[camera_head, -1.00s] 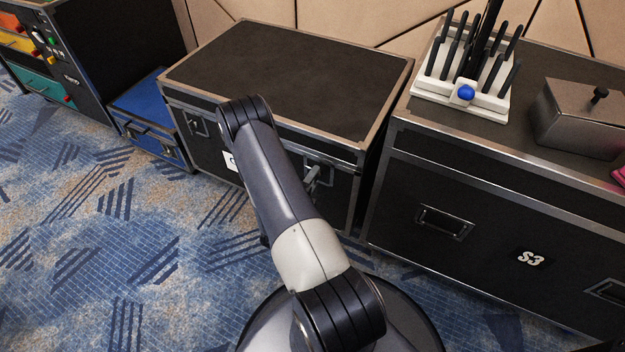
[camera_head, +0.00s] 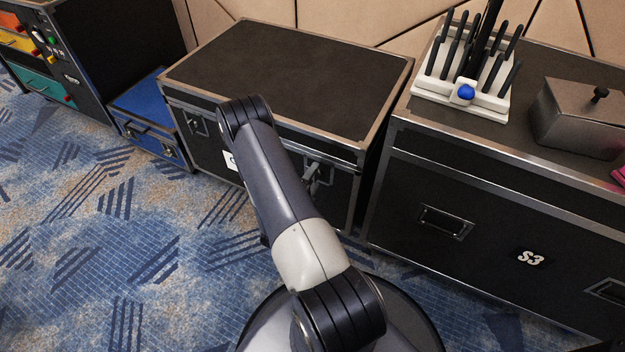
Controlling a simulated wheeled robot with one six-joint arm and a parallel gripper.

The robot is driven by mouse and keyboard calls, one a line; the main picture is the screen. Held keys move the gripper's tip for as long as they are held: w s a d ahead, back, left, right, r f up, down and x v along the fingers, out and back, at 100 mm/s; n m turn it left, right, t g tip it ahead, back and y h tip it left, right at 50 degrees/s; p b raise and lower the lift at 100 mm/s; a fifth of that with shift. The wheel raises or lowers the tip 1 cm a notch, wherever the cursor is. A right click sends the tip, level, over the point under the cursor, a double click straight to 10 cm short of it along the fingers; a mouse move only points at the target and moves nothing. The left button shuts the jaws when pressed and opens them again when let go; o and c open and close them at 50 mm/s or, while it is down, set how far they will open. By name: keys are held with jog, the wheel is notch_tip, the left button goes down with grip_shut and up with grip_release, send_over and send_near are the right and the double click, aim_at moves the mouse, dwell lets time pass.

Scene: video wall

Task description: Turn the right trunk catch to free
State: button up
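The black trunk (camera_head: 285,62) with metal edging stands in the middle, its lid closed. Its right catch (camera_head: 313,174) is a metal piece on the front face, just right of my arm; its exact turn is too small to tell. The left catch (camera_head: 197,124) shows on the front face left of my arm. My arm reaches up across the trunk's front and hides part of it. My gripper is not visible; it is hidden behind the arm or out of sight.
A larger black case (camera_head: 490,205) marked S3 stands close on the right, bearing a white rack (camera_head: 462,95) with black handles and a metal box (camera_head: 580,118). A blue case (camera_head: 150,112) sits left of the trunk. Patterned carpet (camera_head: 110,240) is clear at front left.

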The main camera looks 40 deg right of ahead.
jog(key=p+v, duration=0.2)
jog(key=v, duration=0.8)
jog(key=shift+a, duration=0.4)
jog(key=shift+d, duration=0.1)
dwell(0.4)
jog(key=b+x, duration=0.2)
jog(key=x, duration=0.8)
jog(key=shift+d, duration=0.35)
jog(key=shift+a, duration=0.1)
